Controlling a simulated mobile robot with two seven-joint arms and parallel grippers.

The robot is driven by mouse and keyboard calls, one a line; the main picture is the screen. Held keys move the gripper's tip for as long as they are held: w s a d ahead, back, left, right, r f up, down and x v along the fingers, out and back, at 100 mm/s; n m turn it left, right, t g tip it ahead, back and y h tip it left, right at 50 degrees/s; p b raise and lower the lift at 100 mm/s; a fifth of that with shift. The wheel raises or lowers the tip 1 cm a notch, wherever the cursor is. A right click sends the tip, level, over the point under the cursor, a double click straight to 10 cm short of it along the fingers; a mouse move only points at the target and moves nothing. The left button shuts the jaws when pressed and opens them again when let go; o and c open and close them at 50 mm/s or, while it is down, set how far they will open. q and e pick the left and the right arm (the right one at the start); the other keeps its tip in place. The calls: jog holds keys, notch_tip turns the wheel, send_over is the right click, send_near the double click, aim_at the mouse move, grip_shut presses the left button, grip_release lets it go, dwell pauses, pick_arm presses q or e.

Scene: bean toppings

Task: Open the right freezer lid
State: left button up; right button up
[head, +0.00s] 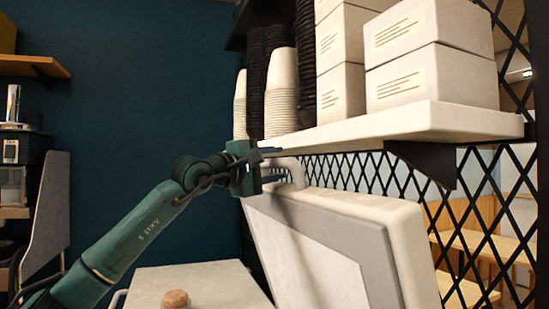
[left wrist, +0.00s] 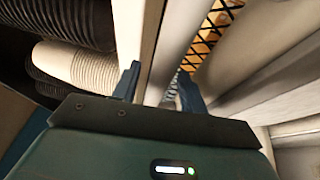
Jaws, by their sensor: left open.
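The right freezer lid (head: 400,250) stands raised, its grey-panelled underside facing left, close to the black lattice. Its pale handle (head: 293,170) is at the upper back corner, just under the shelf. My left gripper (head: 274,165) is open beside the handle, fingers pointing right. I cannot tell whether it touches the handle. In the left wrist view the two dark fingers (left wrist: 160,88) are apart, with the lid's pale surface (left wrist: 245,65) to their right. My right gripper is not in view.
A white shelf (head: 420,122) with white boxes (head: 430,80) and stacked cups (head: 282,95) hangs right above my gripper. The lattice (head: 470,220) is behind the lid. A flat pale top (head: 215,280) with a round brown-topped item (head: 176,299) is at lower left.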

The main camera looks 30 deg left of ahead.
pick_arm(q)
jog(key=shift+w, duration=0.25)
jog(key=shift+c, duration=0.5)
grip_shut()
